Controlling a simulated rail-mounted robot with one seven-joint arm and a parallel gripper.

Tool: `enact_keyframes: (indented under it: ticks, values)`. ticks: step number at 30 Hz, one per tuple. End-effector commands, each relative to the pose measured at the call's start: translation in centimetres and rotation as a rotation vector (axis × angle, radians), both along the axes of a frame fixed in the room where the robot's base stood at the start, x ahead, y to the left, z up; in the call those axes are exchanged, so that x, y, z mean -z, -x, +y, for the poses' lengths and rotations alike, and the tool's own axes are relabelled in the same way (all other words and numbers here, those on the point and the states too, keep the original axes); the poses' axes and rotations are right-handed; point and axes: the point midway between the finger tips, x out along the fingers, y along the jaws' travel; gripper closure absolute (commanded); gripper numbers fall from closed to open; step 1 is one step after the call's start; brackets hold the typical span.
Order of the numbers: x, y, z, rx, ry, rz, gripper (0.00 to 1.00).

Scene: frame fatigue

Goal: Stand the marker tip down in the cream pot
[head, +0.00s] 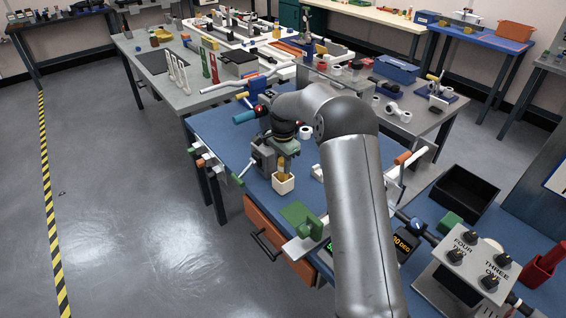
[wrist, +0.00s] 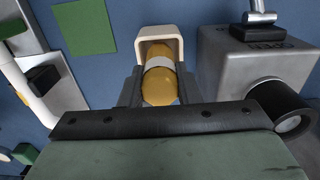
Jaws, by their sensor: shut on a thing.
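The cream pot (head: 283,185) is a small square cup on the blue bench top, and it shows at the top of the wrist view (wrist: 147,32). The marker (wrist: 159,86) is yellow-orange with a pale band, and it also shows upright in the head view (head: 282,166). My gripper (wrist: 160,92) is shut on the marker, with a dark finger on each side. In the head view my gripper (head: 285,160) is right above the pot. The marker's far end is at the pot's mouth, its tip hidden; I cannot tell how deep it sits.
A grey metal block device (head: 262,157) stands close beside the pot, and it fills the right of the wrist view (wrist: 245,70). A green square (head: 296,212) lies in front of the pot. A black bin (head: 464,190) stands to the right.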

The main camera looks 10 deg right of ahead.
Motion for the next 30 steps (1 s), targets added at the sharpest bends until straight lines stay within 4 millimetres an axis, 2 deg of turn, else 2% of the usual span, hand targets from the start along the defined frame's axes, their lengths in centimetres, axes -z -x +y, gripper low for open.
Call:
enact_keyframes:
  ticks: [15,16,18,30]
  values:
    - [1.01,0.06,0.03,-0.001,0.0,0.001,0.93]
    - [0.87,0.05,0.03,-0.001,0.0,0.001,0.62]
    - [0.84,0.06,0.03,-0.001,0.0,0.001,0.49]
    - [0.79,0.06,-0.02,0.0,0.0,0.001,0.49]
